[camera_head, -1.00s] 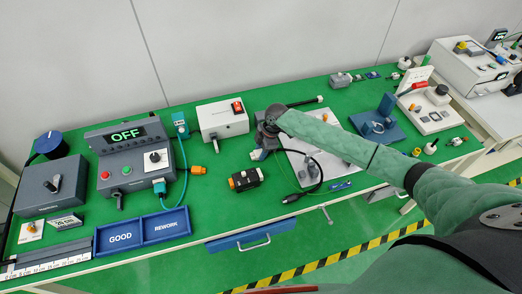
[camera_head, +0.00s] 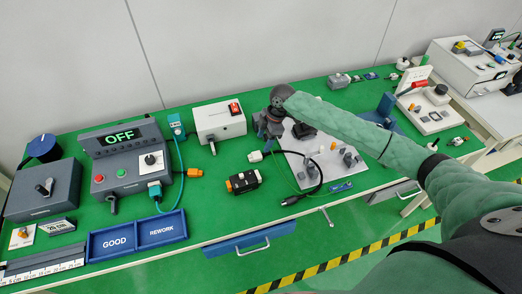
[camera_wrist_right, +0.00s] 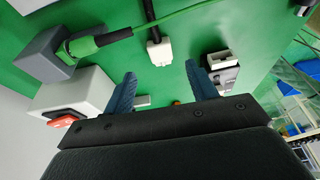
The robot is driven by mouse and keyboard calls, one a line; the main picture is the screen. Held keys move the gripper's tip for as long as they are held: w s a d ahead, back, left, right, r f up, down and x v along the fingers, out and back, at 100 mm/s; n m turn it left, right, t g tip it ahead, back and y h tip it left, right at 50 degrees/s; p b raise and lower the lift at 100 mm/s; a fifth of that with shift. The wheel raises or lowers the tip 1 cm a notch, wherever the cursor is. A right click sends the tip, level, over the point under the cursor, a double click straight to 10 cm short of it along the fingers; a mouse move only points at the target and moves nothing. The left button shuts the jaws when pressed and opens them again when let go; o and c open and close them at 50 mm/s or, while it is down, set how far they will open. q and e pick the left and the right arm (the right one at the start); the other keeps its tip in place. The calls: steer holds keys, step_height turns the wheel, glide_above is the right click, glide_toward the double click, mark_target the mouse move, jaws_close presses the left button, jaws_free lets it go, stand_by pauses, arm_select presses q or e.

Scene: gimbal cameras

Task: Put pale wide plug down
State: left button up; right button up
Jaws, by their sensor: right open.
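The pale wide plug (camera_head: 255,156) is white, on the end of a black cable, and lies on the green bench top just left of the white board. In the right wrist view the plug (camera_wrist_right: 160,52) sits beyond the fingertips with a gap between them. My right gripper (camera_wrist_right: 160,88) is open, with nothing between its two blue fingers. In the head view my right gripper (camera_head: 264,134) is just behind the plug, and its arm partly hides the fingers. My left gripper is not in view.
A black and orange connector block (camera_head: 243,181) lies in front of the plug. A white box with a red switch (camera_head: 219,121) stands to the left. The white board (camera_head: 298,166) with grey parts lies to the right. Green bench shows bare around the plug.

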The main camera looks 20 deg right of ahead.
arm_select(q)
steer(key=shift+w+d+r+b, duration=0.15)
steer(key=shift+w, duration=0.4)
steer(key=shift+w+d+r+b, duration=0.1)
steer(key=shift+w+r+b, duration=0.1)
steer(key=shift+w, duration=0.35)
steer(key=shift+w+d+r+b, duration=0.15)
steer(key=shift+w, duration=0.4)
arm_select(e)
steer(key=shift+v, duration=2.2)
steer(key=shift+s+f, duration=0.1)
